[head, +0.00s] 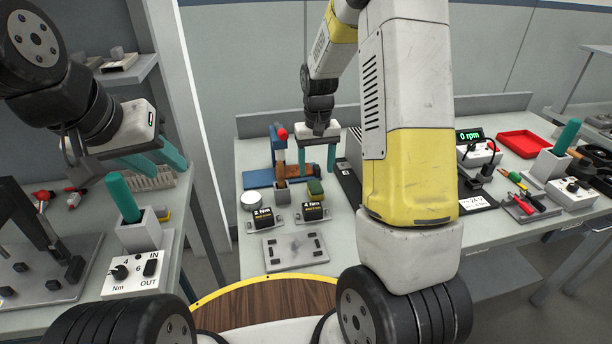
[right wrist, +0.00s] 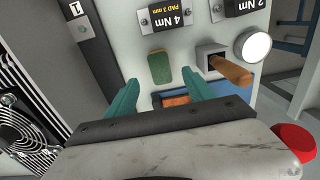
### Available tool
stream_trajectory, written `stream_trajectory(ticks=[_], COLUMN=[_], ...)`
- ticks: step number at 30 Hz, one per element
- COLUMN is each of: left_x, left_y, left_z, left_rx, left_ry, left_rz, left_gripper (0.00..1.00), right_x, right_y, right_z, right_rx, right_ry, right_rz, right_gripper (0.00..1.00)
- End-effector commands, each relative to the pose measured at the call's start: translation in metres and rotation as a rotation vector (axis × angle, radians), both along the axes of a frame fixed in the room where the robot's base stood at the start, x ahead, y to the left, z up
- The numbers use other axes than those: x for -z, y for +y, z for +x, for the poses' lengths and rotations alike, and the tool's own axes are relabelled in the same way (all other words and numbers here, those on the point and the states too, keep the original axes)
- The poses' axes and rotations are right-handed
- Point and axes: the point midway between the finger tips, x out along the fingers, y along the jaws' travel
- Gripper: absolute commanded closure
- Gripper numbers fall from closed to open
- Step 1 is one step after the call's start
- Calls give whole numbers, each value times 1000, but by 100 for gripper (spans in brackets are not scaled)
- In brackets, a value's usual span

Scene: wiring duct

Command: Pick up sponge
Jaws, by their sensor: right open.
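The sponge (head: 315,187), green with a yellowish side, sits on the middle bench behind the 4 Nm block. It also shows in the right wrist view (right wrist: 159,68), just beyond my fingertips. My right gripper (head: 317,170) is open, its teal fingers apart and pointing down, a little behind the sponge in the head view. In the right wrist view its fingers (right wrist: 164,84) are spread wider than the sponge, with nothing held between them. My left gripper (head: 167,168) is over the left bench with its teal fingers apart and empty.
Close to the sponge are the 4 Nm block (head: 312,210), the 2 Nm block (head: 264,218), a grey holder with a wooden handle (right wrist: 231,69) and a white round puck (head: 251,200). A blue stand with a red knob (head: 282,133) is behind. A grey plate (head: 296,250) lies in front.

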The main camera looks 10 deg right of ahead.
Motion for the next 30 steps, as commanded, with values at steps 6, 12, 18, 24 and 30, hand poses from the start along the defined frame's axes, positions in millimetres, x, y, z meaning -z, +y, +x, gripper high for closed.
stream_trajectory(ticks=[6, 12, 18, 24, 30], left_x=[0, 0, 0, 0, 0], left_y=[0, 0, 0, 0, 0], left_z=[0, 0, 0, 0, 0], left_rx=[0, 0, 0, 0, 0], left_ry=[0, 0, 0, 0, 0], left_rz=[0, 0, 0, 0, 0], left_gripper=[64, 64, 64, 64, 64], right_x=[25, 50, 76, 82, 81], right_y=[0, -1, -1, -1, -1], right_z=[1, 3, 5, 5, 5], right_rx=[0, 1, 1, 1, 0], right_ry=[10, 9, 7, 5, 5], right_rz=[-4, -3, -3, -3, -3], right_gripper=[38, 38, 38, 38, 58])
